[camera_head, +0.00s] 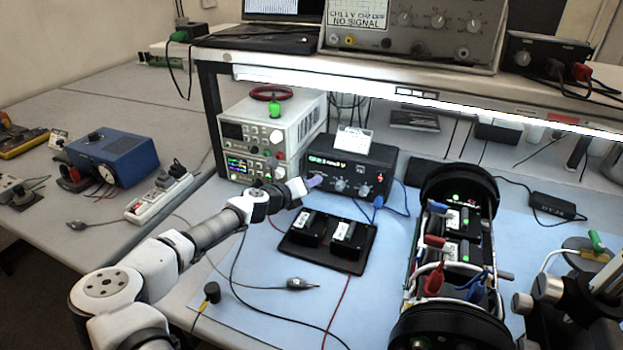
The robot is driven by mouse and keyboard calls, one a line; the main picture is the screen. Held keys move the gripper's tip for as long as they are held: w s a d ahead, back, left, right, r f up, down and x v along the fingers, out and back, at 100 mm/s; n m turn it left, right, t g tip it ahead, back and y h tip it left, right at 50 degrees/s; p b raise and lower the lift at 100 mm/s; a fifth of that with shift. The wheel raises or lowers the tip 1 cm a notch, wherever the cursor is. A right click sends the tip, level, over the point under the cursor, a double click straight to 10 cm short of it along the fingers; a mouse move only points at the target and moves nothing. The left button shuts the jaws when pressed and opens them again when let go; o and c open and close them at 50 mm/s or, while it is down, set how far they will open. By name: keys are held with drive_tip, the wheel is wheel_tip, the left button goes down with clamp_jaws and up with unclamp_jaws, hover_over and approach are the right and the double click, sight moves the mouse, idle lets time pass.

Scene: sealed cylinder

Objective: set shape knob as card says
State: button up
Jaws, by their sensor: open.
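A black box (377,159) with a row of knobs on its front stands at the back of the blue mat. A white card (353,141) stands on top of it; its writing is too small to read. A middle knob (340,185) and a right knob (364,190) show on the front. My gripper (316,181) is open at the left end of this front, close to where a left knob sits. Which knob sets the shape cannot be read.
A black tray (312,258) with two black blocks lies in front of the box. A white power supply (287,130) stands close on the left. Cables cross the blue mat (270,310). A shelf overhangs behind.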

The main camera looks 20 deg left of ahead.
drive_tip(key=shift+x, duration=1.25)
drive_tip(key=shift+c, duration=0.4)
clamp_jaws()
drive_tip(key=m+y, duration=0.1)
drive_tip(key=m, duration=0.2)
drive_tip(key=shift+d+r+y, duration=0.15)
drive_tip(key=shift+y, duration=0.25)
drive_tip(key=shift+d+m+y, duration=0.1)
drive_tip(key=shift+m+y, duration=0.5)
drive_tip(key=shift+m, duration=0.3)
